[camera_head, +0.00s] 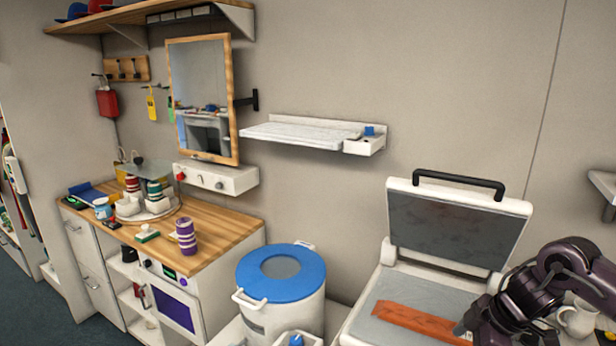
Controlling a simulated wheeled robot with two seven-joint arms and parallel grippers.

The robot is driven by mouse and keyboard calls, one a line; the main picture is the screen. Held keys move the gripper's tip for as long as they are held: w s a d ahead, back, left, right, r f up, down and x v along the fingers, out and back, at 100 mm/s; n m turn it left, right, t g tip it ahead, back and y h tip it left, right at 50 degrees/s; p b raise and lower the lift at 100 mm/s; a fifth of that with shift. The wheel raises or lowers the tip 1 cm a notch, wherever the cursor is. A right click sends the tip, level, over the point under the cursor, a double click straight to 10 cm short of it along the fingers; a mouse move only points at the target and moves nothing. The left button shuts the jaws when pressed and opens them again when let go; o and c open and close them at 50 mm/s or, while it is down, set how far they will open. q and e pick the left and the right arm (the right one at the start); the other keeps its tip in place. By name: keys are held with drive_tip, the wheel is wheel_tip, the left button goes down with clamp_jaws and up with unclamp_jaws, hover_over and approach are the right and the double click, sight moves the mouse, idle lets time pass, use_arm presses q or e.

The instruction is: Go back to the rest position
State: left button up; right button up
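My dark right arm comes in from the right edge at the bottom right. Its lower end, with the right gripper (468,326), reaches down over the front right of an open white case with a raised lid (440,228). An orange-brown strip (416,321) lies on the grey bed of that case, and its right end meets or passes behind my arm. I cannot tell whether the gripper touches the strip, or whether its fingers are open. My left gripper is not in view.
A white mug (578,318) stands close beside my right arm. A white bin with a blue ring lid (302,272) stands left of the case. A wooden counter (220,228) holds cups and a round stand. A wall shelf (290,139) and a mirror (202,140) are behind.

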drive_tip(key=s+a+f+t+y, duration=0.1)
drive_tip(key=s+a+f+t, duration=0.15)
drive_tip(key=a, duration=1.05)
drive_tip(key=s+a+f+t+y, duration=0.1)
drive_tip(key=a+f+t, duration=0.15)
drive_tip(key=a, duration=1.15)
drive_tip(key=s+d+f+m+g+h, duration=0.2)
drive_tip(key=s+d+f+m+h, duration=0.1)
drive_tip(key=s+d+m, duration=0.5)
drive_tip(key=s+d+f+m+g+h, duration=0.2)
drive_tip(key=s+d+m+g+h, duration=0.15)
drive_tip(key=s+d, duration=0.5)
drive_tip(key=s+a+f, duration=0.1)
drive_tip(key=s+f, duration=0.1)
drive_tip(key=f, duration=1.3)
drive_tip(key=s+a+f, duration=0.1)
drive_tip(key=s+f, duration=0.1)
drive_tip(key=f, duration=1.3)
drive_tip(key=s+d+f, duration=0.1)
drive_tip(key=s+f, duration=0.7)
drive_tip(key=s, duration=0.1)
drive_tip(key=s+d+f+g, duration=0.1)
drive_tip(key=s+d+f, duration=0.1)
drive_tip(key=s+f, duration=0.7)
drive_tip(key=shift+s+d+f+y, duration=0.2)
drive_tip(key=shift+s+d+y, duration=0.1)
drive_tip(key=shift+s+y, duration=0.1)
drive_tip(key=shift+n+g, duration=0.25)
